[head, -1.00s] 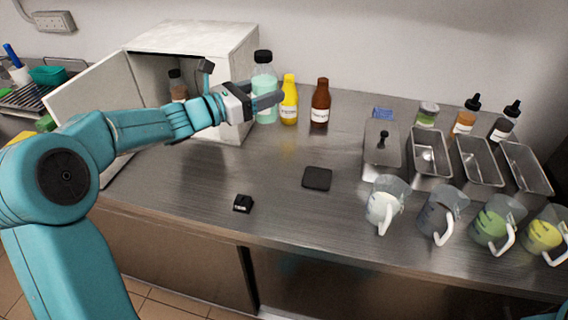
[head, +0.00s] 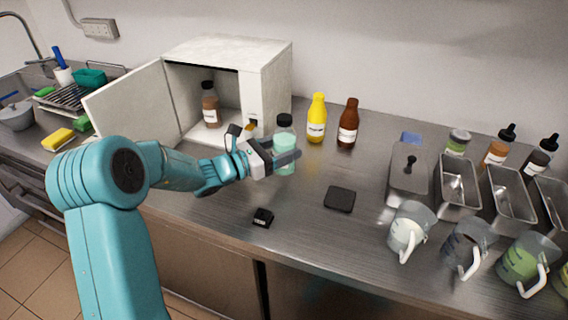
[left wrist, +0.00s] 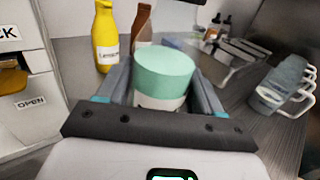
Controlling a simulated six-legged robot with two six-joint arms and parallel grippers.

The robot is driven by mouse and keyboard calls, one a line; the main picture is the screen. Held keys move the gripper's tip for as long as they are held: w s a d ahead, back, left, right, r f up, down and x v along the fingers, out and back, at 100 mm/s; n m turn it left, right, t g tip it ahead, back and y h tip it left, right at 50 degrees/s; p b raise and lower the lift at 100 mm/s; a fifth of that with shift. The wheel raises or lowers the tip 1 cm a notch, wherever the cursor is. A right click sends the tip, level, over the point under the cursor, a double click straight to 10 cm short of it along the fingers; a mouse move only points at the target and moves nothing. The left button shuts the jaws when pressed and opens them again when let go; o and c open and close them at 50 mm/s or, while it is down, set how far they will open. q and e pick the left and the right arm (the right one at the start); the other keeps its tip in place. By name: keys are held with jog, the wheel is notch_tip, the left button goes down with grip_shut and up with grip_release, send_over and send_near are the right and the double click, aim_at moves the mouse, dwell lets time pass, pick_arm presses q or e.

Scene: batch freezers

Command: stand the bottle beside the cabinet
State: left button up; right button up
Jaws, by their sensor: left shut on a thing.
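The mint-green bottle (head: 285,139) with a black cap is upright between the fingers of my left gripper (head: 282,160). In the left wrist view, the bottle (left wrist: 163,75) fills the gap between the fingers, with its white label partly hidden. My left gripper is shut on it. The white cabinet (head: 275,88) is just behind and left of the bottle, its door (head: 135,110) swung open to the left. I cannot tell whether the bottle's base touches the counter. A brown-filled bottle (head: 210,108) with a dark cap stands inside the cabinet. My right gripper is out of view.
A yellow bottle (head: 316,122) and a brown bottle (head: 347,128) stand behind and right. A black pad (head: 340,199) and a small black block (head: 263,218) lie on the counter. Metal trays (head: 458,190) and several jugs (head: 410,232) fill the right side. Bare counter lies around the pad.

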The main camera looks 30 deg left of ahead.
pick_arm(q)
notch_tip(320, 180, down, 4)
jog(key=shift+d+f, duration=0.15)
jog(key=shift+w+f, duration=0.1)
jog(key=shift+f, duration=0.2)
jog(key=shift+d, duration=0.1)
jog(key=shift+f, duration=0.1)
jog(key=o, duration=1.3)
jog(key=shift+f, duration=0.1)
jog(key=shift+c, duration=0.2)
